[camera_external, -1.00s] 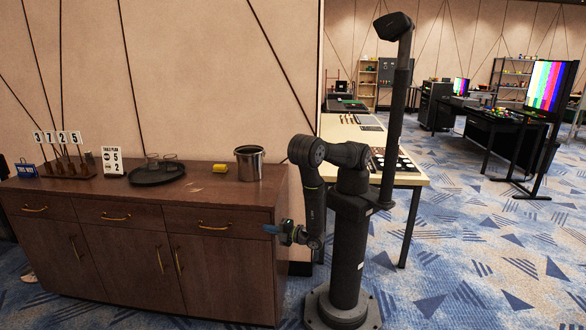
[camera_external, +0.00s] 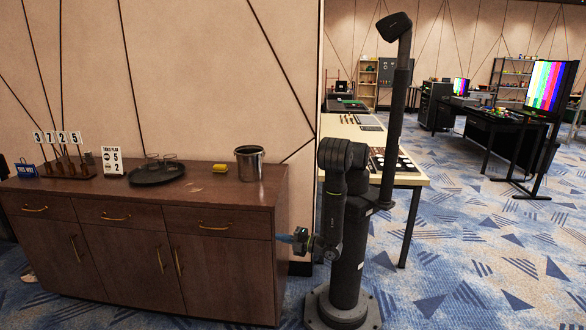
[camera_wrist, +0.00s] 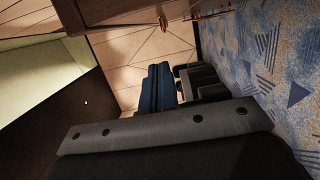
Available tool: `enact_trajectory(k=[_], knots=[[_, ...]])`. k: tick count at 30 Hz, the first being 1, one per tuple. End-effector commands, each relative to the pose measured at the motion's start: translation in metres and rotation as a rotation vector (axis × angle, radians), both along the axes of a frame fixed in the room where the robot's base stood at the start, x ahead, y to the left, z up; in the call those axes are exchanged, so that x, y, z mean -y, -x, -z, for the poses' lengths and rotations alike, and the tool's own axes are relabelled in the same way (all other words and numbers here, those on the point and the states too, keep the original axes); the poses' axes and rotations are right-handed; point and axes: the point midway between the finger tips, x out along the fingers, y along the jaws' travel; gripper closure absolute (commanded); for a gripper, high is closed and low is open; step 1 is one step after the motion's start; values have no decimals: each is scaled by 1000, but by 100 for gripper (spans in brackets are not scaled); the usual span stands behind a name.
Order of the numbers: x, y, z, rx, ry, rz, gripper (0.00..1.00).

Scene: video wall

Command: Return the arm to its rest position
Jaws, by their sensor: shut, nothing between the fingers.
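My gripper (camera_external: 286,239) hangs low at the right end of the brown sideboard (camera_external: 130,213), in front of my own column. Its blue-grey fingers point left toward the sideboard's end. In the wrist view my gripper (camera_wrist: 158,85) shows its dark blue fingers closed together with nothing between them. My arm is folded close to the column, with the forearm hanging down. The exact gap between the fingertips and the sideboard is hard to tell.
On the sideboard stand a metal pot (camera_external: 249,163), a yellow sponge (camera_external: 220,169), a dark tray (camera_external: 150,178) with glasses, and number cards (camera_external: 60,137). A pale table (camera_external: 375,140) stands behind my column. Patterned carpet (camera_external: 470,240) lies open to the right.

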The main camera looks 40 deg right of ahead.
Motion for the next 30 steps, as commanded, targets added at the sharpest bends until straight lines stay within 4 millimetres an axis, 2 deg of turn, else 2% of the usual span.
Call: enact_trajectory(k=[8, 30], knots=[[18, 30, 0, 0, 0, -3, 100], [-31, -56, 0, 0, 0, 4, 100]])
